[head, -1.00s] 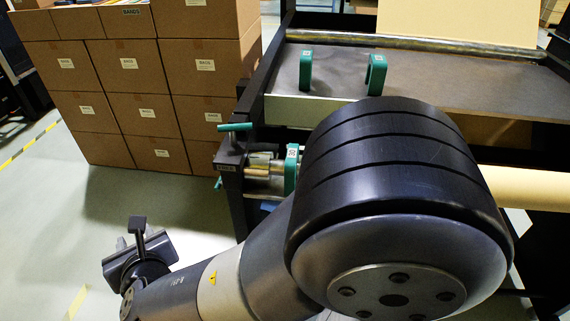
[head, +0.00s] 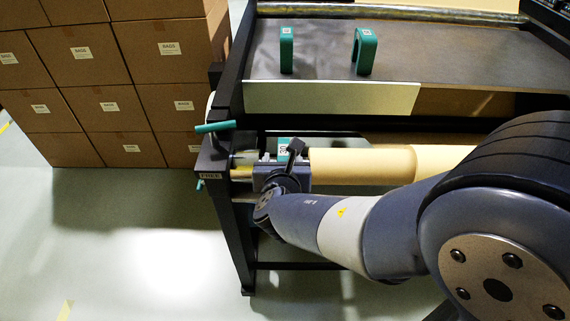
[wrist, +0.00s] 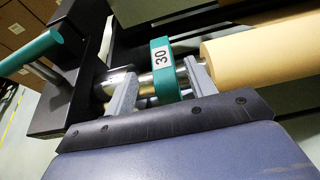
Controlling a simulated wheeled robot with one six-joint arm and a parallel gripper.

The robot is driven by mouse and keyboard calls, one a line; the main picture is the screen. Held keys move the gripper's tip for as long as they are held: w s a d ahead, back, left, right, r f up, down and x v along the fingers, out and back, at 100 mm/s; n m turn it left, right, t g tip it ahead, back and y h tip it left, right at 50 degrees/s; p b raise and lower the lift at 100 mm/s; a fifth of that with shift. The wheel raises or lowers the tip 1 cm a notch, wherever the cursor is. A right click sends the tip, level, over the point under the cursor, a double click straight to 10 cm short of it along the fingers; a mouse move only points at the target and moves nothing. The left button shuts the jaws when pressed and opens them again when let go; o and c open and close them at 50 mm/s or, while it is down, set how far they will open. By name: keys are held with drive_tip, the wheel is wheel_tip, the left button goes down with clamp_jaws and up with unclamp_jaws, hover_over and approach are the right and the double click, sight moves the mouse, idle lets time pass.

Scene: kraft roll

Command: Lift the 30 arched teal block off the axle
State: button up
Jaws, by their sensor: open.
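The arched teal block labelled 30 (wrist: 163,72) sits astride the silver axle (wrist: 146,83), between the dark end frame and the kraft roll. It also shows in the head view (head: 283,145), partly hidden behind my gripper. My gripper (wrist: 158,78) is open, with one grey finger on each side of the block along the axle. The left finger stands clear of the block; the right finger is close to it, and I cannot tell whether it touches. In the head view my gripper (head: 283,172) is at the axle, in front of the block.
The kraft roll (head: 360,165) lies just right of the block. A teal-handled lever (head: 215,127) tops the end post at left. Two more teal arched blocks (head: 287,50) (head: 365,52) stand on the shelf above. Stacked cartons (head: 125,95) stand left; the floor before them is clear.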

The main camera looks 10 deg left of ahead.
sight(283, 150)
drive_tip(key=shift+w+d+f, duration=0.15)
drive_tip(key=shift+w+f, duration=0.1)
drive_tip(key=shift+w, duration=0.4)
drive_tip(key=x, duration=0.5)
drive_tip(key=shift+s+a, duration=0.1)
drive_tip(key=shift+a, duration=0.15)
drive_tip(key=shift+c, duration=0.4)
drive_tip(key=shift+r, duration=0.1)
drive_tip(key=c, duration=1.1)
